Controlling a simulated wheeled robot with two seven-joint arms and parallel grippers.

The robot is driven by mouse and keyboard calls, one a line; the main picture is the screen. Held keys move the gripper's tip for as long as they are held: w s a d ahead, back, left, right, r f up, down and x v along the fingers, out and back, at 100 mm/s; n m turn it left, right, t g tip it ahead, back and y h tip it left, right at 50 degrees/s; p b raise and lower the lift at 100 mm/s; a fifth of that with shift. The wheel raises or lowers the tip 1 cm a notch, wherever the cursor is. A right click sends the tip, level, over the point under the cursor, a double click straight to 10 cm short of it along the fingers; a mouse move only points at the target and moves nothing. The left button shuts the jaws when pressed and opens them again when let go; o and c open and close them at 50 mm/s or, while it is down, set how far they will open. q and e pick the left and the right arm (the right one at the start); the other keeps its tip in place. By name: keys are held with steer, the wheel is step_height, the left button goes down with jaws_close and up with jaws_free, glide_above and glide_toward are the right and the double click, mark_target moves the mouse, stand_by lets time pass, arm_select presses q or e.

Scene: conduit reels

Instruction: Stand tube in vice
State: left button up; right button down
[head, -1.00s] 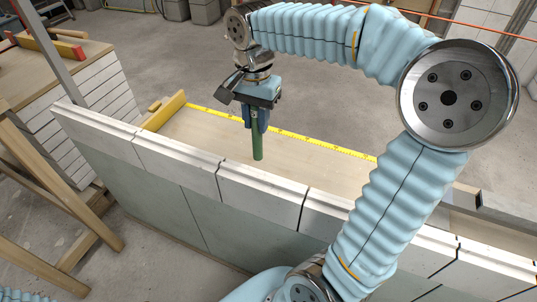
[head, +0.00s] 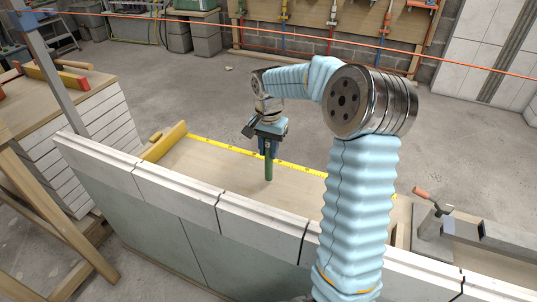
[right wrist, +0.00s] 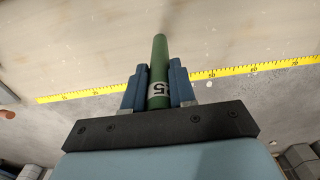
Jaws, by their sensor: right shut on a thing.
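The green tube (head: 268,168) is held upright by my right gripper (head: 268,148), its lower part pointing down over the pale wooden bench top (head: 215,165). The right wrist view shows the tube (right wrist: 159,65) between the two blue fingers of my right gripper (right wrist: 159,88). A white band with a dark "5" is on the tube near the fingers. I cannot tell whether its lower end touches the wood. I cannot make out a vice for certain; a yellow wooden block (head: 166,141) stands at the bench's left end. My left gripper is out of view.
A yellow measuring tape (head: 300,168) runs along the bench's far edge. White blocks (head: 180,187) line its near edge. A trowel (head: 432,200) lies at the right by grey blocks. A wooden bench with a red-and-yellow tool (head: 55,75) stands at the left.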

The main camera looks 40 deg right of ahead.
mark_target(269, 159)
steer(key=shift+f, duration=1.2)
steer(key=c, duration=0.9)
jaws_free()
